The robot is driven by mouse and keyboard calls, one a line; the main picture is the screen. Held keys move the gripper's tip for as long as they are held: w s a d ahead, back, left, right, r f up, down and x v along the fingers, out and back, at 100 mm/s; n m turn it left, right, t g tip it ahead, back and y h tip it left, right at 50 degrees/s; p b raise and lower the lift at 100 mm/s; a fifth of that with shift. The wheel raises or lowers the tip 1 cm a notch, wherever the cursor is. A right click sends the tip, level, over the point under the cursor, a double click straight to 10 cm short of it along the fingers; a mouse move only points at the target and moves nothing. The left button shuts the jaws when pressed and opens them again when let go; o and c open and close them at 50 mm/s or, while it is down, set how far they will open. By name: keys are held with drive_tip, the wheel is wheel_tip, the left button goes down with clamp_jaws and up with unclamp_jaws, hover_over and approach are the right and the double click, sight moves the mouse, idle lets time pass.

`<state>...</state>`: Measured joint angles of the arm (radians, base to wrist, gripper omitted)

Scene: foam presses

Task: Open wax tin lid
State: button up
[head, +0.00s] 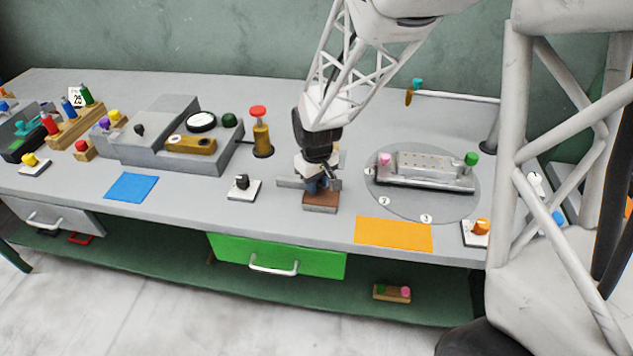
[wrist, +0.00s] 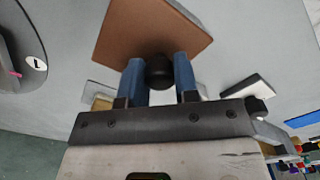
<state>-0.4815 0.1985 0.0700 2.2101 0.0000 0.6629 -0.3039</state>
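The wax tin (head: 320,207) is a low box with a flat brown lid, on the grey bench below my gripper (head: 319,186). In the wrist view the brown lid (wrist: 130,38) carries a round black knob (wrist: 160,72). The blue fingers of my gripper (wrist: 160,68) stand on either side of the knob and appear to touch it on both sides. The lid looks flat on the tin; the tin's inside is not visible. My gripper hides part of the lid and the knob in the head view.
A round grey turntable (head: 376,203) with a metal fixture stands to the right. A black-knobbed switch (head: 242,186) is to the left, and an orange mat (head: 393,233) lies front right. A red-topped post (head: 261,135) stands behind left. A green drawer (head: 225,250) is below the bench edge.

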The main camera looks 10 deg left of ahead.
clamp_jaws()
drive_tip(key=shift+a, duration=0.1)
drive_tip(key=a, duration=0.8)
drive_tip(key=shift+a, duration=0.3)
drive_tip(key=o, duration=0.7)
unclamp_jaws()
drive_tip(key=shift+r, duration=0.15)
